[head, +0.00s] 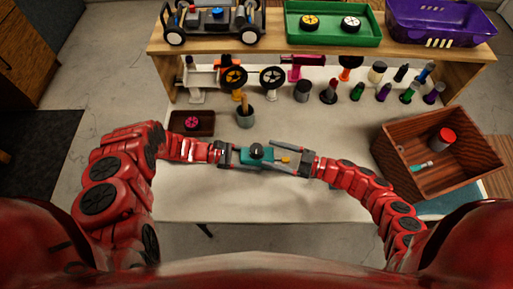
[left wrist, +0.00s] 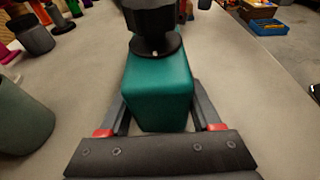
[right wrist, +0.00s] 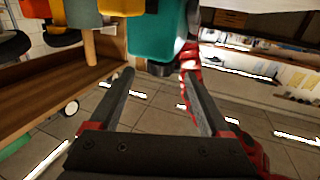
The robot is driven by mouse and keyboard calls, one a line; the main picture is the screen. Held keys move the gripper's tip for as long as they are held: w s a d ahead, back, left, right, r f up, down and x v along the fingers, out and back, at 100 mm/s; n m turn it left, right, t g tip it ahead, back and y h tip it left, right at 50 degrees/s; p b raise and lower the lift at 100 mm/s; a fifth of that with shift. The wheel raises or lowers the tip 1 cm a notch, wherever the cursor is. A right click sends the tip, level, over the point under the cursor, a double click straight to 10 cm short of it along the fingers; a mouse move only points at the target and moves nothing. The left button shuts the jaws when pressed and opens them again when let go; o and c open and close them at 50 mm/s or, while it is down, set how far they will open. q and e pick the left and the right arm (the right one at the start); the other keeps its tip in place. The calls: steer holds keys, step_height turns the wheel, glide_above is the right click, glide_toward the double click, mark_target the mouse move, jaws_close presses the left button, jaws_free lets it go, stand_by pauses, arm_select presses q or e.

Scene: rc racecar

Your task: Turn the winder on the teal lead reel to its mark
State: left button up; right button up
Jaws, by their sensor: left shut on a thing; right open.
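The teal lead reel (head: 262,160) is held above the table, between my two arms. My left gripper (head: 236,156) is shut on its body from the left. In the left wrist view the teal body (left wrist: 160,92) sits between the fingers. A black round knob (left wrist: 150,20) stands on a black disc with a small pale dot (left wrist: 154,53). The knob also shows in the head view (head: 257,151). My right gripper (head: 279,158) is open at the reel's right end.
A dark tray (head: 178,129) with a pink wheel and a grey pot (head: 245,119) stand behind the reel. A wooden crate (head: 392,158) is at right. Several bottles and wheels line the back under a shelf (head: 275,44). The table front (head: 260,205) is clear.

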mark_target(263, 151)
steer(key=x, duration=0.6)
jaws_close()
stand_by(0.3)
